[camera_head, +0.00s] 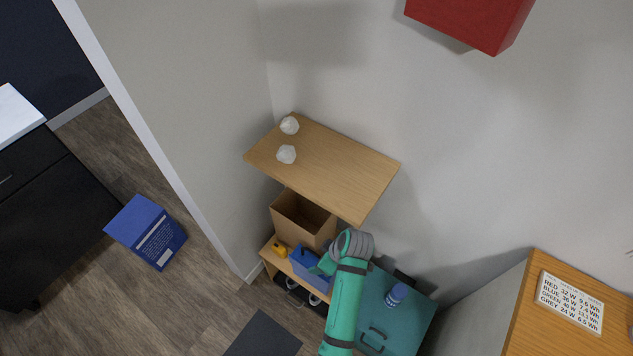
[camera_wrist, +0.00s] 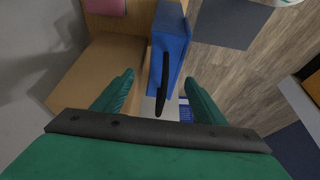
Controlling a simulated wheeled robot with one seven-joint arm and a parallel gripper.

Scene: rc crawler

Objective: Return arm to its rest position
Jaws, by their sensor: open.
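My green arm reaches up from the lower middle of the head view to the low shelf. My gripper is mostly hidden there behind my own arm. In the wrist view my gripper (camera_wrist: 158,92) is open, its two green fingers apart with nothing held between them. A blue case (camera_wrist: 170,45) with a black handle (camera_wrist: 160,70) lies ahead of the fingers. The blue case also shows in the head view (camera_head: 312,270) on the low shelf, partly covered by my arm. I cannot tell whether the fingers touch it.
A wooden shelf board (camera_head: 330,165) with two white crumpled pieces hangs above my arm.

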